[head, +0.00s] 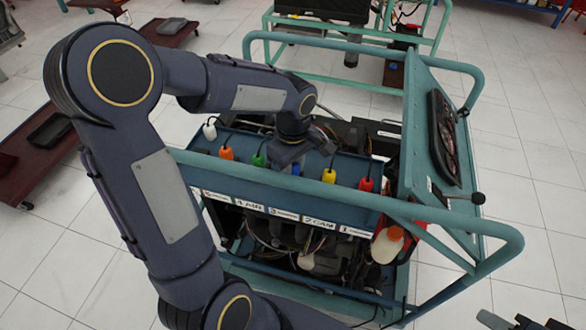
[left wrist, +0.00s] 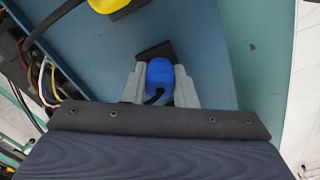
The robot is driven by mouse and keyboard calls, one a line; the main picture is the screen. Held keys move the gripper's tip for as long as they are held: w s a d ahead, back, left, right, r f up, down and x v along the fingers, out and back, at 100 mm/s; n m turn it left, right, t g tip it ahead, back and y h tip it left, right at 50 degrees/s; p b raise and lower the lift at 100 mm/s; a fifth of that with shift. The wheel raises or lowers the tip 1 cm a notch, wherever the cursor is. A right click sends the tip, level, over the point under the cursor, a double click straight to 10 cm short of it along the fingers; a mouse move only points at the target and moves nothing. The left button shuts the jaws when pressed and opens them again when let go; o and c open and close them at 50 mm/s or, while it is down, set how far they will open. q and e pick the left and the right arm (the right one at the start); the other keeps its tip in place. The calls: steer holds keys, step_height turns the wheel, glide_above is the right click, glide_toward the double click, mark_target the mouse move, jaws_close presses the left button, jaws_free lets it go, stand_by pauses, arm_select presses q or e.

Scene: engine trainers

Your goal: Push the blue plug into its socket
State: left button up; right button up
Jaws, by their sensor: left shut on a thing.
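The blue plug (left wrist: 160,78) sits between the two grey fingers of my left gripper (left wrist: 161,70), which is shut on it. A dark cable curls from the plug toward the wrist. A dark socket block (left wrist: 155,51) on the blue panel shows just beyond the plug; whether the plug is seated cannot be told. In the head view my left gripper (head: 290,162) is over the middle of the panel's plug row, with a sliver of the blue plug (head: 296,169) visible. Grey parts at the bottom right edge may be my right gripper (head: 522,322); its jaws are unclear.
White (head: 210,131), orange (head: 226,153), green (head: 258,159), yellow (head: 329,175) and red (head: 366,184) plugs stand along the panel on both sides of my gripper. The engine trainer's teal rail (head: 340,192) runs in front. Exposed wiring (left wrist: 44,82) shows in the left wrist view.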

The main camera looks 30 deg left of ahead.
mark_target(293, 164)
arm_select(q)
step_height(293, 164, up, 10)
steer(key=shift+r, duration=0.1)
stand_by(0.4)
steer(key=shift+s, duration=0.1)
